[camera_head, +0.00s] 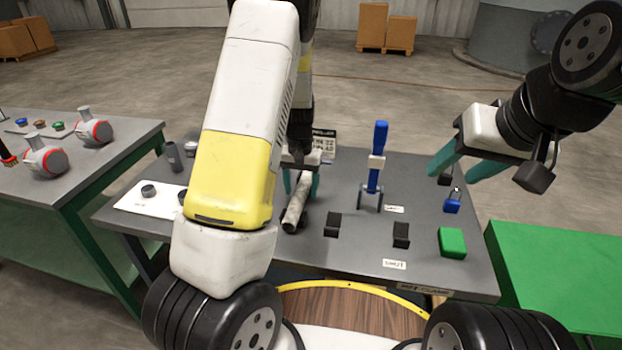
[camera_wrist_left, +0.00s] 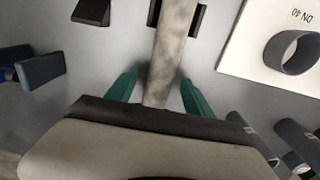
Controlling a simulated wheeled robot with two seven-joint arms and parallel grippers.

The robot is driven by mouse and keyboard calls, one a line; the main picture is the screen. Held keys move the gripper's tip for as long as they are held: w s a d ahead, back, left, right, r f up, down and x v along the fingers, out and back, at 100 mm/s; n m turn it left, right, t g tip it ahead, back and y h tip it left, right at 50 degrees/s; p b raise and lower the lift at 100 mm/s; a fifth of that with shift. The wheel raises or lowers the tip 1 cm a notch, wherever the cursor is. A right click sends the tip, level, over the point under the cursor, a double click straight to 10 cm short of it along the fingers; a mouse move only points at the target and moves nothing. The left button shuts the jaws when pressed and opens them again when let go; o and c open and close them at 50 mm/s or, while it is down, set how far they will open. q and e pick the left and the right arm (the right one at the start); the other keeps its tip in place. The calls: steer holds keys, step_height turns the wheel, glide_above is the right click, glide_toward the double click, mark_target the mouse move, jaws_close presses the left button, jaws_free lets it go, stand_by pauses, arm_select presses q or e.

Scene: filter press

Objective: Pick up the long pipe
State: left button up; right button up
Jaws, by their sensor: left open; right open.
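The long pipe (camera_head: 297,203) is a mottled grey tube lying on the grey table, resting on a dark holder near the table's front side. In the left wrist view the pipe (camera_wrist_left: 168,55) runs between the two green fingers of my left gripper (camera_wrist_left: 155,95). The fingers are open, one on each side, with gaps to the pipe. In the head view my left gripper (camera_head: 301,184) is over the pipe's far end, partly hidden by my left arm. My right gripper (camera_head: 460,168) is open and empty above the table's right side.
A white plate (camera_head: 140,203) with dark rings lies left on the table. A blue-handled tool (camera_head: 377,165) stands upright right of the pipe. Dark blocks (camera_head: 401,236), a green block (camera_head: 452,243) and a blue padlock (camera_head: 453,203) are further right. Another table (camera_head: 75,180) holds red-rimmed valves.

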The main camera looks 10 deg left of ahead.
arm_select(q)
steer(key=shift+f, duration=0.45)
steer(key=shift+c, duration=0.4)
jaws_close()
steer(key=shift+r, duration=0.1)
